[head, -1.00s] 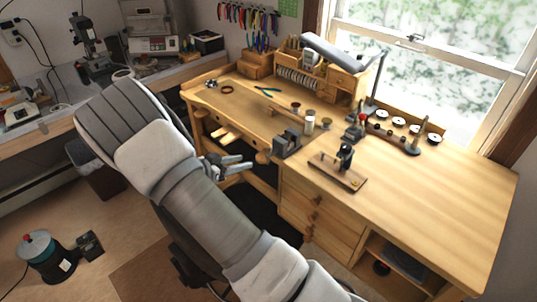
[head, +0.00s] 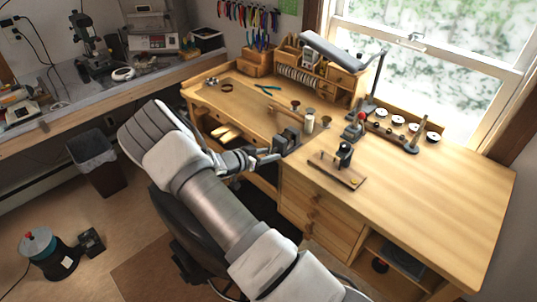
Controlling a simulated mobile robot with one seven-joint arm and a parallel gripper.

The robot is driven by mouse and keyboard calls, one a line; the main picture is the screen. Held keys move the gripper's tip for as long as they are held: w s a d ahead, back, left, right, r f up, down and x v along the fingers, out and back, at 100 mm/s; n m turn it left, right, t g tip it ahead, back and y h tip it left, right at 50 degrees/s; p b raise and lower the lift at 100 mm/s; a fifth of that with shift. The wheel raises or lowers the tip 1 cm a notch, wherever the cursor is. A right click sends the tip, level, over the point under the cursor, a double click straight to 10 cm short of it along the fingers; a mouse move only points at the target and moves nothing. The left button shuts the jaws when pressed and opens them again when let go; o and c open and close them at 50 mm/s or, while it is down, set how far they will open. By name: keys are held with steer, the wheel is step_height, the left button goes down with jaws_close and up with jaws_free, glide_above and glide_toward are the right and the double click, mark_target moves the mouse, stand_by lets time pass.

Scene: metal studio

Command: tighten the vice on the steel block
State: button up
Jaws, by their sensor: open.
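The dark grey vice (head: 288,138) stands at the front edge of the wooden workbench (head: 430,200), near the middle of the head view. I cannot make out the steel block apart from the vice at this size. My gripper (head: 271,155) is open and points right, with its fingertips close to the left, lower side of the vice. I cannot tell whether they touch it or its handle. My arm hides part of the bench's front and the floor below.
A small wooden stand with a dark tool (head: 341,168) sits right of the vice. A white jar (head: 309,121) and small cups stand behind it. A chair (head: 180,222) is beneath my arm. The bench's right side is clear.

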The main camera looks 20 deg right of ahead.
jaws_close()
steer(key=shift+f+b, duration=0.15)
steer(key=shift+b, duration=0.35)
steer(key=m+b, duration=0.1)
steer(key=b, duration=0.1)
steer(key=m+t+b, duration=0.1)
steer(key=b, duration=0.1)
steer(key=shift+f, duration=0.25)
steer(key=m+t+b, duration=0.1)
steer(key=m+b, duration=0.1)
steer(key=b, duration=0.4)
steer(key=shift+f+t+y, duration=0.1)
steer(key=shift+t+y, duration=0.3)
steer(key=m+t+b, duration=0.2)
steer(key=m+b, duration=0.2)
steer(key=b, duration=0.8)
steer(key=shift+t+b, duration=0.3)
steer(key=m+b, duration=0.1)
steer(key=b, duration=0.2)
steer(key=shift+r+m+t+b, duration=0.25)
steer(key=shift+m+t+b, duration=0.2)
steer(key=shift+b, duration=0.45)
steer(key=shift+r, duration=0.15)
